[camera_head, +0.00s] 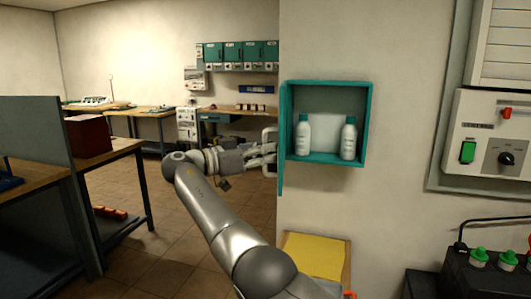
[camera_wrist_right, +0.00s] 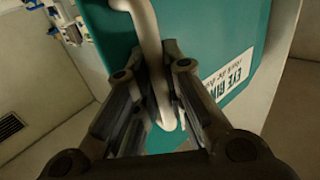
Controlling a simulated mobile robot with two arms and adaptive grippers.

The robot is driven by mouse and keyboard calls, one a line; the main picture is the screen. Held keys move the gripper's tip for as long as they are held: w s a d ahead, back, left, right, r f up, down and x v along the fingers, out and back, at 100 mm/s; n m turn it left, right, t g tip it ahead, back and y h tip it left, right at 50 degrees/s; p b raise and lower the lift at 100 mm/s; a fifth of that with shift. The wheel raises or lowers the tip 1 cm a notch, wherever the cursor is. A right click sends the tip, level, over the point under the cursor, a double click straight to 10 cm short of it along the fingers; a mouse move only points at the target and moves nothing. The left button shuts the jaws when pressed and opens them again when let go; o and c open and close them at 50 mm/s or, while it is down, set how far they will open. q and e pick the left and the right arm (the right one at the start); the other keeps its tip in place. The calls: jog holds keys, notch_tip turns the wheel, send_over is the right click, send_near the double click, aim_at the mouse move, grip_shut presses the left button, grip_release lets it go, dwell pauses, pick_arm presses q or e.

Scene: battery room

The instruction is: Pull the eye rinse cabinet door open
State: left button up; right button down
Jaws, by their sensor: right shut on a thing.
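The teal eye rinse cabinet (camera_head: 366,125) hangs on the wall with its inside in plain view. Its door (camera_head: 282,145) stands open, swung out at the cabinet's left side and seen almost edge-on. Two white bottles with teal caps, a left one (camera_head: 303,142) and a right one (camera_head: 348,143), stand upright inside. My right gripper (camera_head: 268,152) is at the door's outer face, shut on the pale door handle (camera_wrist_right: 148,35). In the right wrist view, the fingers (camera_wrist_right: 158,68) lie on both sides of the handle, before the teal panel with its white label (camera_wrist_right: 235,72). My left gripper is not visible.
A yellow-topped stand (camera_head: 316,255) is below the cabinet. A control panel (camera_head: 487,140) is on the wall at right, above a dark box with green knobs (camera_head: 479,256). Workbenches (camera_head: 140,112) stand at left and back. Open tiled floor (camera_head: 175,235) lies between.

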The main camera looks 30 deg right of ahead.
jog(key=shift+f, duration=0.2)
jog(key=c, duration=1.5)
grip_release()
jog(key=shift+a+r, duration=0.1)
jog(key=shift+a, duration=0.1)
jog(key=shift+s+a, duration=0.1)
jog(key=shift+a, duration=3.5)
jog(key=shift+a, duration=0.1)
